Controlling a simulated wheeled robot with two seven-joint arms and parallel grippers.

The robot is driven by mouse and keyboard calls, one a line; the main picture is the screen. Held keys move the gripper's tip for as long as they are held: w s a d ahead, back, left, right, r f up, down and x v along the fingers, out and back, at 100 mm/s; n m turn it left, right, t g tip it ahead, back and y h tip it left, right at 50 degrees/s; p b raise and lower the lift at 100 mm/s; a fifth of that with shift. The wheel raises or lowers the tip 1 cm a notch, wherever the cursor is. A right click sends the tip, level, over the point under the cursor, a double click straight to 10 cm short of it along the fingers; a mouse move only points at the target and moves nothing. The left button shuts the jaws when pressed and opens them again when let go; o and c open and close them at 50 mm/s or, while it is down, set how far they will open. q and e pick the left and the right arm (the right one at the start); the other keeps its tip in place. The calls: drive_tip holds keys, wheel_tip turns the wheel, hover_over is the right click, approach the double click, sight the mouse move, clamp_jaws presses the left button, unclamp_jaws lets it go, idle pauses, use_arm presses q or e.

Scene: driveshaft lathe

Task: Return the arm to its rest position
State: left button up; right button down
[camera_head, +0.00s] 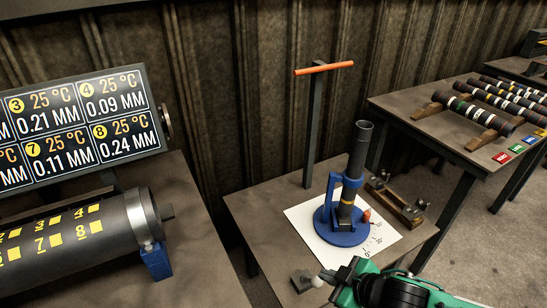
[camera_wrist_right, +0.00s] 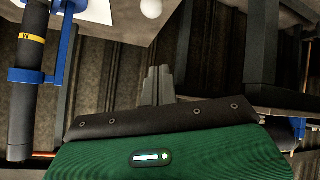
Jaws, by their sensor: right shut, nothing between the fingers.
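My right arm, green and black, comes in at the bottom right of the head view. Its gripper (camera_head: 338,274) is at the front edge of the small table (camera_head: 262,212). In the right wrist view the two grey fingers (camera_wrist_right: 157,84) are together, with nothing between them. A dark tube (camera_head: 358,155) stands in a blue round stand (camera_head: 340,232) on a white sheet (camera_head: 300,217), beyond the gripper and apart from it. The tube and blue stand also show at the left of the wrist view. My left gripper is not in view.
A white ball (camera_head: 317,282) and a dark block (camera_head: 301,281) are close beside the right gripper. An orange-topped T-post (camera_head: 314,110) rises behind. A display (camera_head: 80,125) and marked cylinder (camera_head: 75,235) are left; a table with banded shafts (camera_head: 475,115) is right.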

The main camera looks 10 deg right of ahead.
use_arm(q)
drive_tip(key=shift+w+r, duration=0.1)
